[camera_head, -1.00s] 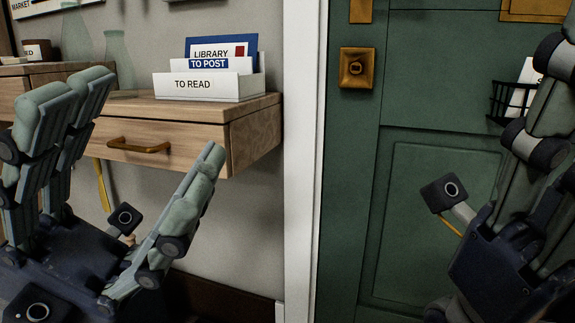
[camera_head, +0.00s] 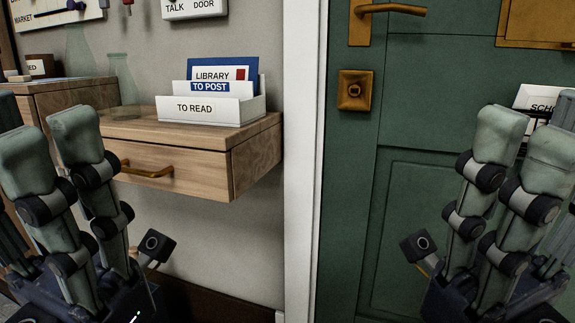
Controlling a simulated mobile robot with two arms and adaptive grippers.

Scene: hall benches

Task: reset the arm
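My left gripper (camera_head: 52,148) is at the lower left, in front of the wooden drawer unit. Its thick grey-green fingers point up, apart from each other, with nothing seen between them. My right gripper (camera_head: 520,145) is at the lower right, in front of the green door. Its fingers also point up with a gap between them, and nothing shows in its grasp. Parts of both hands are cut off by the picture edges.
A wooden drawer (camera_head: 180,160) with a brass handle (camera_head: 147,171) carries a white letter holder (camera_head: 212,109) and glass vessels. A white door frame (camera_head: 304,160) separates it from the green door (camera_head: 410,120), which has a brass lever (camera_head: 395,9). A card (camera_head: 541,99) hangs behind my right fingers.

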